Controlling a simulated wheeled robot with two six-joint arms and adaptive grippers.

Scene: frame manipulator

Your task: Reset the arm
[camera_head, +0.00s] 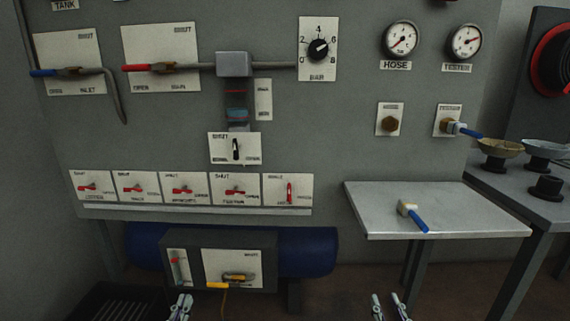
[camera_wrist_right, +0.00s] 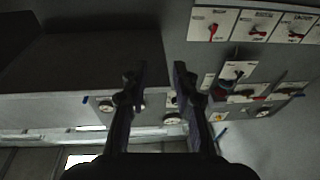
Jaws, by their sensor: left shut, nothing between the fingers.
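My left gripper (camera_head: 181,305) shows at the bottom edge of the head view, below the yellow-handled valve box. Its fingers are close together and nothing is held. My right gripper (camera_head: 388,306) is at the bottom edge further right, below the metal shelf. Its fingers are apart and empty; the right wrist view also shows the two fingers (camera_wrist_right: 159,78) with a clear gap between them. Both grippers are apart from the panel and shelf. Most of both arms is out of view.
A grey panel (camera_head: 350,130) carries gauges, a dial and several valve levers. A metal shelf (camera_head: 460,215) juts out at right with a blue-handled valve (camera_head: 413,215) on it. A blue tank (camera_head: 310,250) sits low behind a valve box (camera_head: 190,275). A side table (camera_head: 510,190) holds bowls.

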